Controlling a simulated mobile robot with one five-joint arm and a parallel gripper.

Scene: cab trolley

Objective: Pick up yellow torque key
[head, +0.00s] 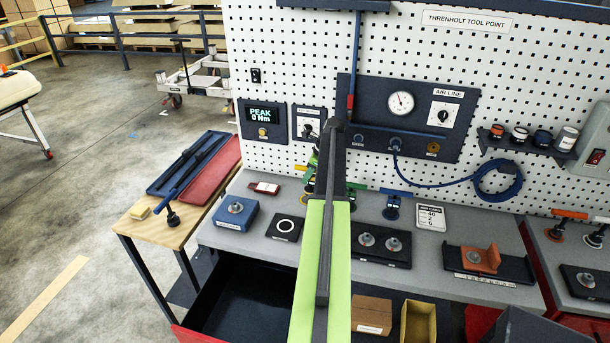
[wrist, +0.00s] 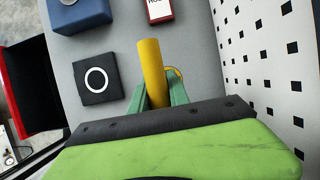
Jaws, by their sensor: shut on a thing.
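The yellow torque key (wrist: 151,66) shows in the wrist view as a yellow bar standing out between the green fingers of my gripper (wrist: 160,94). My gripper is shut on it. A yellow ring-like part shows just right of the fingers in that view. In the head view my own arm hides most of the gripper and key above the grey bench. Whether the key touches the bench or is clear of it cannot be told.
A black pad with a white ring (head: 285,227) and a blue block (head: 236,213) lie left of my arm. Coloured keys, including a blue one (head: 392,205), stand along the bench back. The white pegboard (head: 300,60) rises close behind. An open drawer (head: 245,300) juts out below.

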